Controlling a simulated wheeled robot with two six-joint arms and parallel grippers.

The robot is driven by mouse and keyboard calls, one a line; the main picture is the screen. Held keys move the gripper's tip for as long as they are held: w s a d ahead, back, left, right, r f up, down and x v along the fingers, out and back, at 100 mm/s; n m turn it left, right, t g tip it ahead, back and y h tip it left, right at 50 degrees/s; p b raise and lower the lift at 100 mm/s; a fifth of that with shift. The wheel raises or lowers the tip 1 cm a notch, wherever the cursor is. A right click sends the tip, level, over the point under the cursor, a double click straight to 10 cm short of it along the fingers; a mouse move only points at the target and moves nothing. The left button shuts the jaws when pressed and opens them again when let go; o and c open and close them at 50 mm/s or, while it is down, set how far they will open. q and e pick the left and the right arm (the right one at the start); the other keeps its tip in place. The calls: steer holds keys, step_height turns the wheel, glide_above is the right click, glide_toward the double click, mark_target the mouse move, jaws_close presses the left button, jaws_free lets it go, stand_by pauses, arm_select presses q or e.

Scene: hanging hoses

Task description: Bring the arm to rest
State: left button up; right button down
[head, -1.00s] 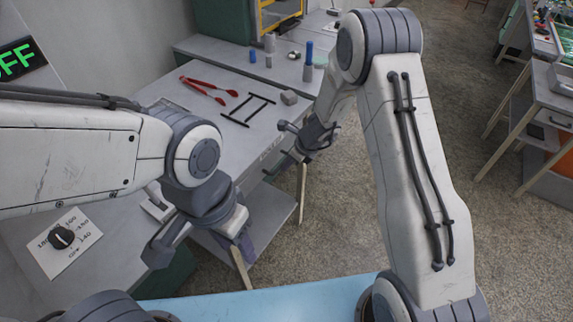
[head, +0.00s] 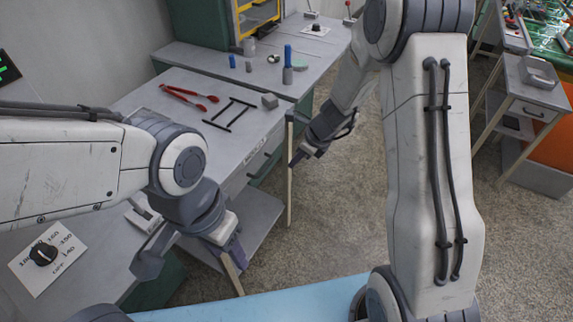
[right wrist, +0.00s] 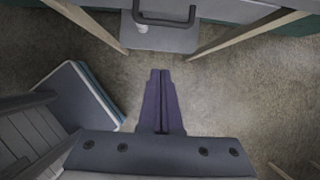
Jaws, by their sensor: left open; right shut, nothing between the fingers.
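My right gripper (head: 298,160) hangs beside the front edge of the grey workbench (head: 150,98), over the floor. In the right wrist view its two dark fingers (right wrist: 160,72) lie together with nothing between them, pointing at the bare floor. My right arm (head: 432,170) is bent, with its forearm reaching down and to the left. My left gripper (head: 193,262) is open and empty at the lower left, in front of the bench's lower shelf. What lies right behind it is partly hidden.
Red-handled tongs (head: 188,95), a black frame (head: 229,114) and a grey block (head: 270,101) lie on the bench. A blue-topped peg (head: 288,65) stands further back. A dial plate (head: 47,257) is lower left. Open floor (head: 330,215) separates the bench from a right-hand stand (head: 535,95).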

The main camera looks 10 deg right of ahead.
steer(key=s+a+r+n+g, duration=0.2)
steer(key=s+a+r+n, duration=0.4)
steer(key=s+n, duration=0.3)
steer(key=s+a+r+n+g, duration=0.1)
steer(key=s+a+r+n, duration=0.5)
steer(key=s+n, duration=0.25)
steer(key=s+d+r+n+h, duration=0.1)
steer(key=s+d+n, duration=0.1)
steer(key=s+n, duration=0.4)
steer(key=s+d+r+n+h, duration=0.2)
steer(key=s+n, duration=0.4)
steer(key=n, duration=0.3)
steer(key=shift+s+p, duration=0.2)
steer(key=shift+p, duration=0.25)
steer(key=shift+n, duration=0.25)
